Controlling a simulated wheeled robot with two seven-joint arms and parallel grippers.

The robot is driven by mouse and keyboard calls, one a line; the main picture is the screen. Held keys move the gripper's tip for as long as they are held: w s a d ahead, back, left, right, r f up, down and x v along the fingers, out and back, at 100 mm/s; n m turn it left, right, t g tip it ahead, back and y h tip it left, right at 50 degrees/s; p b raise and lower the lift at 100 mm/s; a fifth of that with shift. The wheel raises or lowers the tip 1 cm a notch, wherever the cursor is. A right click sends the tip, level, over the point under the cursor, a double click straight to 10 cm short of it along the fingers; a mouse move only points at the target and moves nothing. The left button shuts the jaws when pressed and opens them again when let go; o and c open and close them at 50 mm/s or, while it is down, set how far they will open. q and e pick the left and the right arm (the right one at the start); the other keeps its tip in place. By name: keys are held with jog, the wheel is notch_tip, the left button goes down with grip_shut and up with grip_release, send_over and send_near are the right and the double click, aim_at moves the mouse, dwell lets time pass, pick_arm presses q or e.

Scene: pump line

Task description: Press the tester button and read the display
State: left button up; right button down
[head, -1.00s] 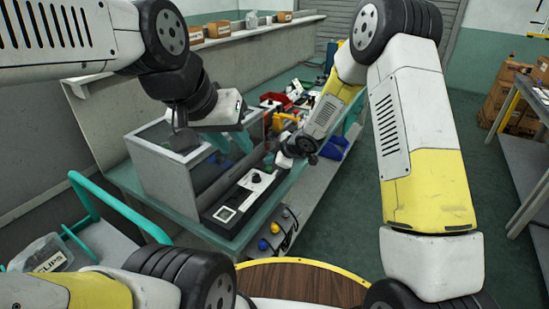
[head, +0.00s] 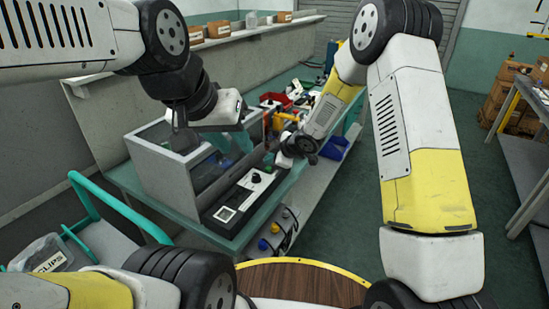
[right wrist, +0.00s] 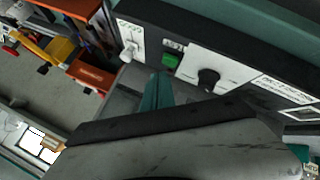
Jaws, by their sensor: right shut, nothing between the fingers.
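The tester is a long black panel (head: 236,199) on the front edge of the bench. It has a white plate with a black knob (head: 257,178) and a small white-framed display (head: 226,214); its reading is too small to make out. In the right wrist view a green button (right wrist: 172,62) sits left of the knob (right wrist: 208,80). My right gripper (right wrist: 158,90) is shut and empty, its teal fingertips just below the button in that view; I cannot tell whether they touch it. My left gripper (head: 231,143) hangs over the grey box, its teal fingers apart and empty.
A grey open-topped box (head: 165,150) stands behind the panel. A red bin (head: 275,98) and tools lie farther along the bench, with a blue bin (head: 334,147) beside it. A clips tub (head: 40,255) is at lower left. Floor (head: 350,210) on the right is clear.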

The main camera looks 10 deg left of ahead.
aim_at(270, 172)
jog(key=shift+f, duration=0.15)
jog(key=shift+f, duration=0.25)
jog(key=shift+f, duration=0.45)
dwell(0.9)
jog(key=shift+r, duration=0.85)
jog(key=shift+r, duration=2.5)
